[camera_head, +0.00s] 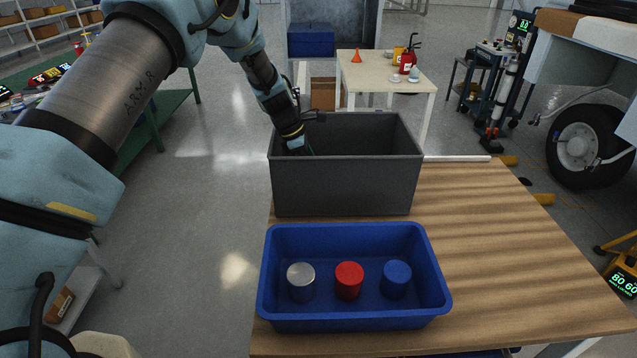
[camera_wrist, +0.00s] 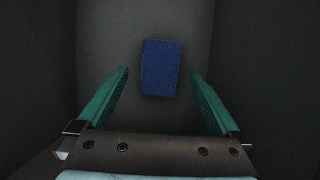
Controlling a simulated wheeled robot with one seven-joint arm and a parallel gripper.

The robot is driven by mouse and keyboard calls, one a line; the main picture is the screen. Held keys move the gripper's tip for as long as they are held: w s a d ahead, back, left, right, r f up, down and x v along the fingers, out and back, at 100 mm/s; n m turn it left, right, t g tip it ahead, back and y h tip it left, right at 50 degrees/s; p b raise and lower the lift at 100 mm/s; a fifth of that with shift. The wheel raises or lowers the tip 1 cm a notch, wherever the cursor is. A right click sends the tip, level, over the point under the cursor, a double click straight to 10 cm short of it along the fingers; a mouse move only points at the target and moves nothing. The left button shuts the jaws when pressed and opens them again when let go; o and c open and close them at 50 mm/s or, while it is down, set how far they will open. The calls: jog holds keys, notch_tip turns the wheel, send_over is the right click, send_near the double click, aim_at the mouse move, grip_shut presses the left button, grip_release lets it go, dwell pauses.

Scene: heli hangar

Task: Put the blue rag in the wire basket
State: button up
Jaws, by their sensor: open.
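A flat, dark blue rectangle, which looks like the folded blue rag (camera_wrist: 160,68), lies on the floor of a deep grey bin (camera_head: 345,188). In the head view the bin's front wall hides it. My gripper (camera_head: 294,145) reaches down into the bin at its left side. In the wrist view its green fingers (camera_wrist: 160,73) are spread apart and empty, with the blue rectangle between and beyond their tips. I cannot tell how far above it they are. I see no wire basket in either view.
A blue tray (camera_head: 350,322) with a silver, a red and a blue cylinder stands in front of the bin on a wooden table (camera_head: 500,270). The table's right side is mostly clear. The bin's walls surround my gripper. A white table (camera_head: 375,75) stands behind.

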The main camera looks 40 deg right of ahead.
jog(key=b+v, duration=0.1)
jog(key=v, duration=0.6)
jog(key=shift+r, duration=0.2)
jog(key=shift+w+a, duration=0.1)
